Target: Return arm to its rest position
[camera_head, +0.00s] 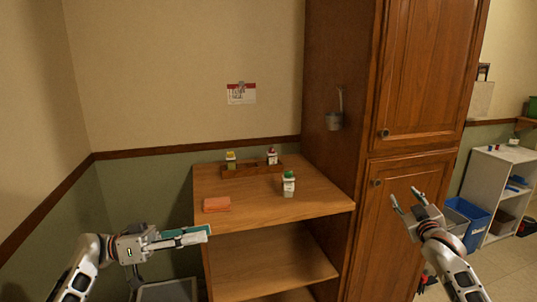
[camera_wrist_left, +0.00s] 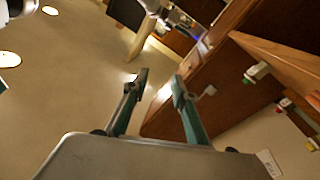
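My left gripper (camera_head: 204,234) is held out at the lower left, in front of the wooden shelf unit (camera_head: 320,207) and left of its front edge. In the left wrist view, its two teal-lined fingers (camera_wrist_left: 157,85) stand apart with nothing between them. My right gripper (camera_head: 407,196) is at the right, in front of the tall wooden cabinet. Its fingers point up and stand apart, and I see nothing between them.
An orange sponge-like block (camera_head: 217,204), a green-capped bottle (camera_head: 289,184) and a wooden caddy (camera_head: 252,170) sit on the shelf top. The tall cabinet (camera_head: 415,80) stands right of it. A blue bin (camera_head: 474,222) is beyond my right arm.

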